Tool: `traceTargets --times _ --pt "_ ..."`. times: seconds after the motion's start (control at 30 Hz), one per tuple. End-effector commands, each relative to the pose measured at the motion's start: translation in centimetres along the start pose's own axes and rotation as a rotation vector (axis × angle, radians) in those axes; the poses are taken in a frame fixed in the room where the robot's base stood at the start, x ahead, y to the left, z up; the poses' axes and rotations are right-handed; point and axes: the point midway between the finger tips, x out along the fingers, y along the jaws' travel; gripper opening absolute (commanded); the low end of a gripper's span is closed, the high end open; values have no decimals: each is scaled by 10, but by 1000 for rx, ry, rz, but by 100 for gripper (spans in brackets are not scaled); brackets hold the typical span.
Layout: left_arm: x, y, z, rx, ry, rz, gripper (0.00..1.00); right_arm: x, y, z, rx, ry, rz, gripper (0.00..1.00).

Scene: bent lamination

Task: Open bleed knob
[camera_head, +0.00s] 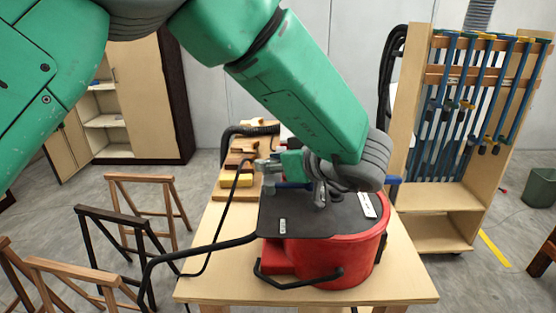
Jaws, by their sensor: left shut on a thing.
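A red round pot (335,258) with a dark grey flat top (345,222) and a black handle (300,279) stands on the table. My left arm reaches down over it from the upper left. My left gripper (320,196) is low over the top and is shut on a small part there, which looks like the bleed knob. The fingers and my wrist hide most of that part, so its turn cannot be told. My right gripper is not in view.
The pot stands on a light wooden table (220,280). Wooden blocks (238,160) lie behind it. A black hose (200,249) runs off to the left. Sawhorses (147,187) stand left; a clamp rack (440,210) stands right. The table's front right is bare.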

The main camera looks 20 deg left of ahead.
Motion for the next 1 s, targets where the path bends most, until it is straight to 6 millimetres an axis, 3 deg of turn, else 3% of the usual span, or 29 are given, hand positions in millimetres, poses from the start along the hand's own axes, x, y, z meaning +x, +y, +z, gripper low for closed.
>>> traceTargets --times 0.4,0.43,0.5,0.77,0.83,1.0 --pt "-3 2 3 -2 -9 3 0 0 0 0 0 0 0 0" --pt "-3 2 3 -2 -9 3 32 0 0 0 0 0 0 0" --pt "-3 2 3 -2 -7 2 50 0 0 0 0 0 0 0" --pt "3 -1 0 -6 -8 -2 50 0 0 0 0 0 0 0" --pt "4 -2 -3 -8 -9 -1 50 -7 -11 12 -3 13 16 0" --pt "-2 -3 -23 -14 -12 0 50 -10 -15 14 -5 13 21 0"
